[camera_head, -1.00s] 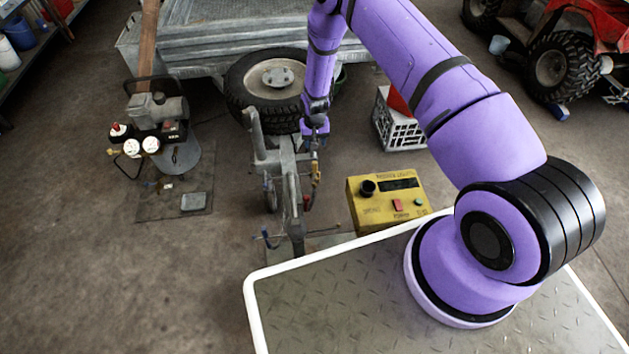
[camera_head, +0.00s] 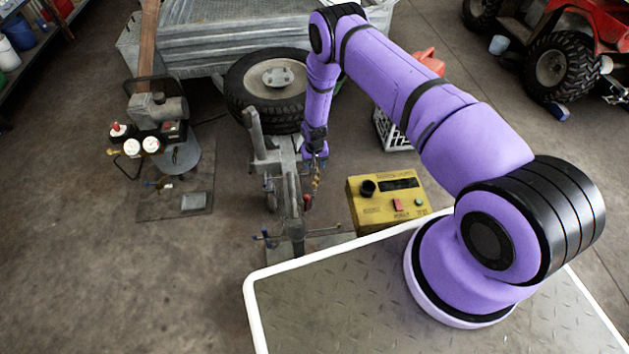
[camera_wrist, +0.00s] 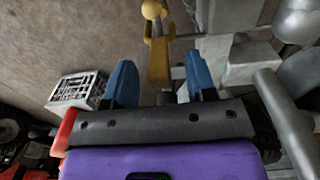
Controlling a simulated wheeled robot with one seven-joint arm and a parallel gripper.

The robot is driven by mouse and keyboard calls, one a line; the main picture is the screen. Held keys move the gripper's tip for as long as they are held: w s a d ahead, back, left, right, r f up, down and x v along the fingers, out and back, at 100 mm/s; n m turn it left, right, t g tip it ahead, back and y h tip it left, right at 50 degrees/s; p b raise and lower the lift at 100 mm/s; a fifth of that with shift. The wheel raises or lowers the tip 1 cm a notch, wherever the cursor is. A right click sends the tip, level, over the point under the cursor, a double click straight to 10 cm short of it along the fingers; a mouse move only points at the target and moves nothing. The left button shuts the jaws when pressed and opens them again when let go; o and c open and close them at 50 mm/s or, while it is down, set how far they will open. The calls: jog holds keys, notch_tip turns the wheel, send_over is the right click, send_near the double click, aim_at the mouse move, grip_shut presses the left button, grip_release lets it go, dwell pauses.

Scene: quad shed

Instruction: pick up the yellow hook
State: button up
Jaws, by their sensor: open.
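The yellow hook (camera_wrist: 158,60) is upright in the wrist view, with a rounded knob at its top. It lies between the two blue fingertips of my gripper (camera_wrist: 160,78), with gaps on both sides. In the head view the hook (camera_head: 316,182) shows as a small yellow shape just below my gripper (camera_head: 314,160), beside the grey metal stand. My gripper is open and empty. The hook's lower part is hidden behind my gripper in the wrist view.
The grey metal stand (camera_head: 288,185) is close on the left of my gripper in the head view. A yellow control box (camera_head: 385,212) stands to the right, a tyre (camera_head: 262,95) behind. A white crate (camera_head: 392,131) stands at the back right.

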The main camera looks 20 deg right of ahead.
jog(key=shift+f, duration=1.1)
grip_shut()
jog(key=shift+r, duration=0.15)
